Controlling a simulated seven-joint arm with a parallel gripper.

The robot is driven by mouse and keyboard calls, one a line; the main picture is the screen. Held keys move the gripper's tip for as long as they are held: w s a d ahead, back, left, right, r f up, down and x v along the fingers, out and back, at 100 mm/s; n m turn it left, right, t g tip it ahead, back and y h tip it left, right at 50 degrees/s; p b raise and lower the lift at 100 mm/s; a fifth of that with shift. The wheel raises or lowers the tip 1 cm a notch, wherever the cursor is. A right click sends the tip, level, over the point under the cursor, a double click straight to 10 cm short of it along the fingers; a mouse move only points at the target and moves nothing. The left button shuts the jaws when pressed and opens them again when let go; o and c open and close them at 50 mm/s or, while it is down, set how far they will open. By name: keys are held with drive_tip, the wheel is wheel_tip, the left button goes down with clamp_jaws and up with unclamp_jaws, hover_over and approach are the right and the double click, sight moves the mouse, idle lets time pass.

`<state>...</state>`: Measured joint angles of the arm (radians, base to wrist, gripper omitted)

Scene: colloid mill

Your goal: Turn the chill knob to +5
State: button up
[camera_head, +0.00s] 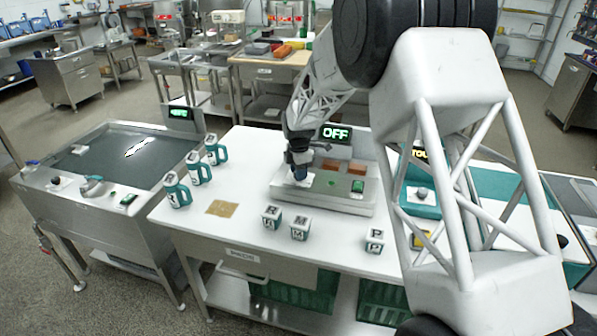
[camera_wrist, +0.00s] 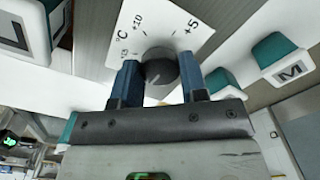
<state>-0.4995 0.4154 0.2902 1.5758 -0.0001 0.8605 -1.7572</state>
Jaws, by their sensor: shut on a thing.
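The chill knob (camera_wrist: 159,67) is a dark round knob on a white scale card (camera_wrist: 150,20) in the wrist view. The card reads °C, +10 and a partly hidden figure at left, and +5 at upper right. My gripper (camera_wrist: 160,78) is shut on the knob, one blue finger at each side. A faint pale line shows on the knob's lower face; I cannot tell exactly where it points. In the head view my gripper (camera_head: 299,172) is low over the left part of the grey machine (camera_head: 320,195) and hides the knob. The machine's display (camera_head: 336,133) reads OFF.
A green switch (camera_head: 358,186) sits right of my gripper on the machine. A tan mat (camera_head: 222,208) lies between. The table's front middle has free room.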

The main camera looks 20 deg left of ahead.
drive_tip(key=m, duration=0.3)
drive_tip(key=shift+m, duration=0.4)
drive_tip(key=m, duration=0.4)
drive_tip(key=shift+m, duration=0.3)
drive_tip(key=m, duration=1.3)
drive_tip(key=shift+m, duration=0.3)
drive_tip(key=m, duration=0.9)
drive_tip(key=shift+m, duration=1.9)
